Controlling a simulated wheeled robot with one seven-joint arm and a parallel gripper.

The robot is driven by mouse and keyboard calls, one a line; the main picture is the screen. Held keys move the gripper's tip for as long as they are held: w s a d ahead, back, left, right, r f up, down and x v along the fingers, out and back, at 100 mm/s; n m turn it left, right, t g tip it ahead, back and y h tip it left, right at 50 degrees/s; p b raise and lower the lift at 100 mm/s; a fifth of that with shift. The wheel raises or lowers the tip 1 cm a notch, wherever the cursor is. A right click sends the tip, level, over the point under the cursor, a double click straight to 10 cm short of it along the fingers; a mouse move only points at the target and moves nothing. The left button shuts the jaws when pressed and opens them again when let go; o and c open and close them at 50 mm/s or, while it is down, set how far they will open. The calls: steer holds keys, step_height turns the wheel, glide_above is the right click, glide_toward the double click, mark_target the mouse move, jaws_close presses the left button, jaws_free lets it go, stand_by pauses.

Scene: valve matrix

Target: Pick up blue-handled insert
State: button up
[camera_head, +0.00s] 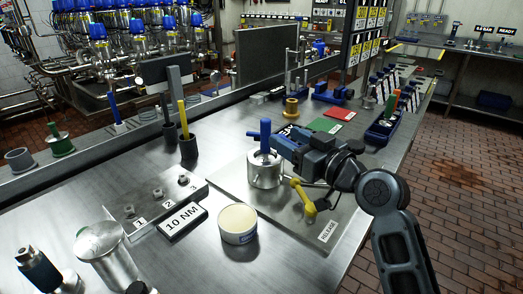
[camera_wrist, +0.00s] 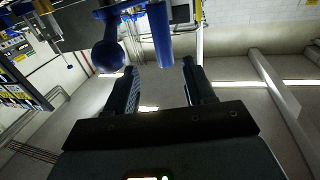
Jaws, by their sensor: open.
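The blue-handled insert (camera_head: 265,134) stands upright in the top of a silver metal cylinder (camera_head: 264,174) on the bench plate. Its lower part is hidden inside the cylinder. My gripper (camera_head: 280,143) reaches in from the right at handle height, its fingers pointing left toward the blue handle. In the wrist view my gripper (camera_wrist: 162,72) is open, with clear space between two dark fingers. A blue rod, seemingly the insert's handle (camera_wrist: 160,35), lies just beyond the fingertips, roughly in line with the gap. I cannot tell whether it touches either finger.
A yellow lever (camera_head: 304,197) sits right of the cylinder, under my arm. A round cream-topped tin (camera_head: 238,222) and a "10 NM" block (camera_head: 182,222) stand in front. A dark cup with a yellow tool (camera_head: 187,143) is left. A blue rack (camera_head: 384,125) stands behind right.

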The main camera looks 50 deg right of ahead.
mark_target(269, 126)
steer(key=w+p, duration=0.1)
steer(key=w, duration=0.3)
steer(key=w+r+p, duration=0.1)
steer(key=w, duration=0.1)
steer(key=shift+w+d+p, duration=0.3)
steer(key=shift+w+d, duration=0.05)
steer(key=shift+w, duration=0.05)
steer(key=shift+w+f, duration=0.1)
steer(key=shift+w, duration=0.25)
jaws_close()
stand_by(0.8)
